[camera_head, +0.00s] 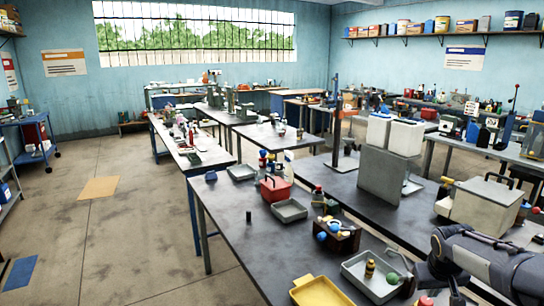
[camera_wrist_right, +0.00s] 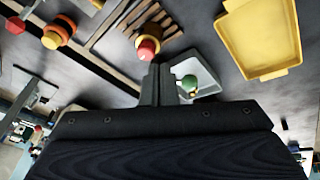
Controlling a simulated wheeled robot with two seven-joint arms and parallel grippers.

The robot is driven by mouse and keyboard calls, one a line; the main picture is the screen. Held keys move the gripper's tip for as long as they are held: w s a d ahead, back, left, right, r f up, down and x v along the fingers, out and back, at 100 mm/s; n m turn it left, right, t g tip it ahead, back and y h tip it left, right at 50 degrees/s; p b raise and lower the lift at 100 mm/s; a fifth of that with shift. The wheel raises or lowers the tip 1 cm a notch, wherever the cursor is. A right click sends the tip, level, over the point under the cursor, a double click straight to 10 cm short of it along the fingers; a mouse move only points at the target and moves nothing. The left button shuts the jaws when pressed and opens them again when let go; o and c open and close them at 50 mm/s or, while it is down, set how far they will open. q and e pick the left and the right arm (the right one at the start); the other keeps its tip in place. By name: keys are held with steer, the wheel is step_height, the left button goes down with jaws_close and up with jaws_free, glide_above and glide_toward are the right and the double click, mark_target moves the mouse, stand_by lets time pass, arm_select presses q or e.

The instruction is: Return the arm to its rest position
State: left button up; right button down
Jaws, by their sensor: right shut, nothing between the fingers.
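My right arm (camera_head: 480,262) comes in at the lower right of the head view, over the front of the dark workbench (camera_head: 262,245). In the wrist view my right gripper (camera_wrist_right: 159,84) has its dark fingers together, with nothing held between them. A grey tray (camera_head: 352,270) with a small amber bottle (camera_head: 370,268) and a green ball (camera_head: 392,278) lies left of the arm; this ball (camera_wrist_right: 189,82) also shows beside the fingers in the wrist view. A red-topped item (camera_wrist_right: 148,46) appears just beyond the fingertips. My left gripper is not in view.
A yellow tray (camera_head: 335,303) lies at the bench's front edge. A wooden box (camera_head: 338,238) with small items, another grey tray (camera_head: 289,210) and a red container (camera_head: 275,189) stand farther back. A large beige box (camera_head: 482,203) stands behind my right arm. The left floor is open.

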steer(key=s+a+t+y+b, duration=0.1)
steer(key=s+a+y, duration=0.2)
steer(key=s+a, duration=0.7)
steer(key=s+a+f+t+y+b, duration=0.1)
steer(key=s+a+y+b, duration=0.1)
steer(key=s+a, duration=0.9)
steer(key=s+y, duration=0.1)
steer(key=s, duration=0.3)
steer(key=shift+s+a+f, duration=0.15)
steer(key=shift+s, duration=0.2)
stand_by(1.0)
